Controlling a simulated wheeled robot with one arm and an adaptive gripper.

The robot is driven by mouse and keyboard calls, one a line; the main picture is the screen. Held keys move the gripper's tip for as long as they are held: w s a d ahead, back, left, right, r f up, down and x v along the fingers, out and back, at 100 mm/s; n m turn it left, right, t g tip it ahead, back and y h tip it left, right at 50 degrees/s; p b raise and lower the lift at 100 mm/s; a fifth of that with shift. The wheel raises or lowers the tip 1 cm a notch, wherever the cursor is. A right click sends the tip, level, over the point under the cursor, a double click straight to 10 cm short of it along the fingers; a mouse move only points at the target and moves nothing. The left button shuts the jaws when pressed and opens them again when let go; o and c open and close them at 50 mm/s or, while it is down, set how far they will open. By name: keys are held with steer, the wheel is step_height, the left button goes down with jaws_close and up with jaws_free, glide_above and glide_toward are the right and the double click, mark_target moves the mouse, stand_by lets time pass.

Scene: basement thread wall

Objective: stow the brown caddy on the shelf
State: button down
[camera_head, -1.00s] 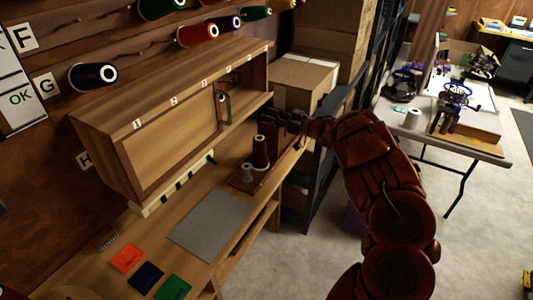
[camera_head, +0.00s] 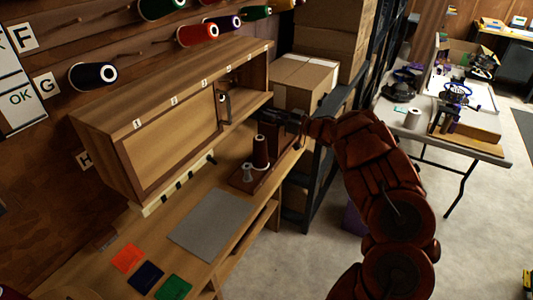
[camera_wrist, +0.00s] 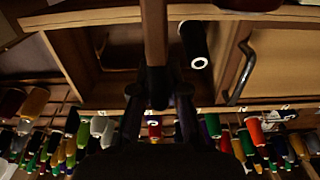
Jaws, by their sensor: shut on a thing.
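The brown caddy (camera_head: 240,184) is upright at the far end of the workbench, with a dark red spool (camera_head: 260,152) and a small grey spool (camera_head: 247,173) on it. My gripper (camera_head: 290,119) is at the caddy's upper part, right of the spools. In the wrist view my gripper (camera_wrist: 157,90) is shut on a brown bar (camera_wrist: 155,35), the caddy's handle. Whether the caddy's base touches the bench I cannot tell. The wall shelf cabinet (camera_head: 165,135) is behind it to the left; its right compartment (camera_head: 238,98) is open.
A dark hook-shaped door handle (camera_head: 224,103) sits by the opening. A grey mat (camera_head: 212,222) and coloured squares (camera_head: 146,277) lie on the bench. A cardboard box (camera_head: 302,82) and dark rack (camera_head: 322,180) stand right of the bench. Thread spools (camera_head: 197,35) line the wall.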

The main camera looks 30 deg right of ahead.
steer(key=shift+r, duration=0.15)
steer(key=shift+r+p, duration=0.75)
steer(key=shift+r, duration=0.65)
stand_by(1.0)
